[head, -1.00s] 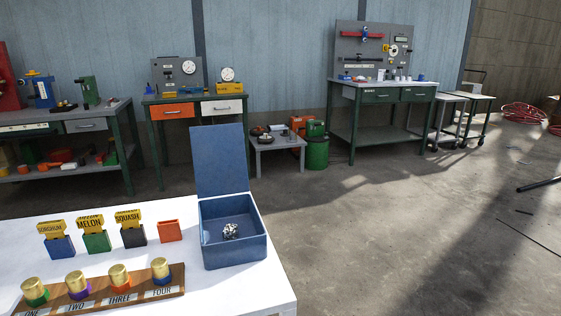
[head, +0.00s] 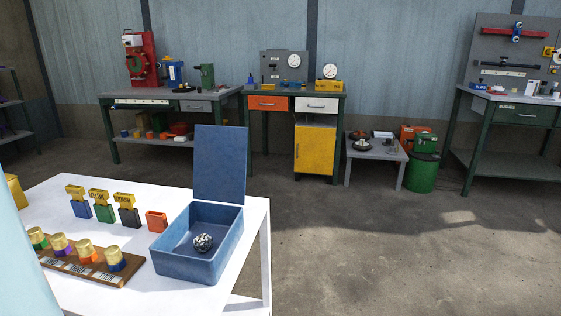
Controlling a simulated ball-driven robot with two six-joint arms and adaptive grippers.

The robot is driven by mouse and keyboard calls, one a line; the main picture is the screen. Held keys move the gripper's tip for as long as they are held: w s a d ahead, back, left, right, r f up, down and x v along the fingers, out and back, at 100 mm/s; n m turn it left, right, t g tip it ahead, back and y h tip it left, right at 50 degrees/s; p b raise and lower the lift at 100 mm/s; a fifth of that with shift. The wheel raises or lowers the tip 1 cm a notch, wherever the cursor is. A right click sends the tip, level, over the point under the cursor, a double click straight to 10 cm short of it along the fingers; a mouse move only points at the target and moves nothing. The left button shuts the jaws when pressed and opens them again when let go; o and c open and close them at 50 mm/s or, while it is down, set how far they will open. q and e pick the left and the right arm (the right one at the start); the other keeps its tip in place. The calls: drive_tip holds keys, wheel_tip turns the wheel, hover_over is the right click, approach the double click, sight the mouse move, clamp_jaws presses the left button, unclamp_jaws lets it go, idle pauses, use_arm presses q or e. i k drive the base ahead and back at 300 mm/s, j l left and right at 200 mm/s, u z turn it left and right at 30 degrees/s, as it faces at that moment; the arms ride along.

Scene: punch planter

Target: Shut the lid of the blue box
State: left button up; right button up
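The blue box (head: 190,262) stands near the right end of the white table in the head view. Its lid (head: 220,165) is open and stands upright at the back edge of the box. A small black-and-white ball (head: 203,242) lies inside on the box floor. Neither of my grippers shows in this view.
The white table (head: 245,262) has its right edge just beside the box. Left of the box stand an orange holder (head: 156,222), several labelled coloured blocks (head: 104,208) and a wooden rack (head: 80,268) with gold-capped pieces. Open floor (head: 400,260) lies to the right; workbenches line the wall.

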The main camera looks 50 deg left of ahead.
sight(220, 152)
drive_tip(key=i+u, duration=0.15)
drive_tip(key=i, duration=0.45)
drive_tip(key=i+l+u, duration=0.2)
drive_tip(key=i, duration=0.4)
drive_tip(key=i+u, duration=0.65)
drive_tip(key=u, duration=0.15)
drive_tip(key=i+l+u, duration=0.2)
drive_tip(key=u, duration=0.2)
drive_tip(key=i+u, duration=0.15)
drive_tip(key=u, duration=0.3)
drive_tip(key=i+u, duration=0.15)
drive_tip(key=u, duration=0.25)
drive_tip(key=i+l+u, duration=0.1)
drive_tip(key=u, duration=0.35)
drive_tip(key=i+l+u, duration=0.1)
drive_tip(key=u, duration=0.3)
drive_tip(key=i+l+u, duration=0.15)
drive_tip(key=u, duration=0.3)
drive_tip(key=i+l+u, duration=0.1)
drive_tip(key=l+u, duration=0.15)
drive_tip(key=u, duration=0.15)
drive_tip(key=i+l+u, duration=0.15)
drive_tip(key=i+u, duration=0.25)
drive_tip(key=i+l+u, duration=0.15)
drive_tip(key=u, duration=0.25)
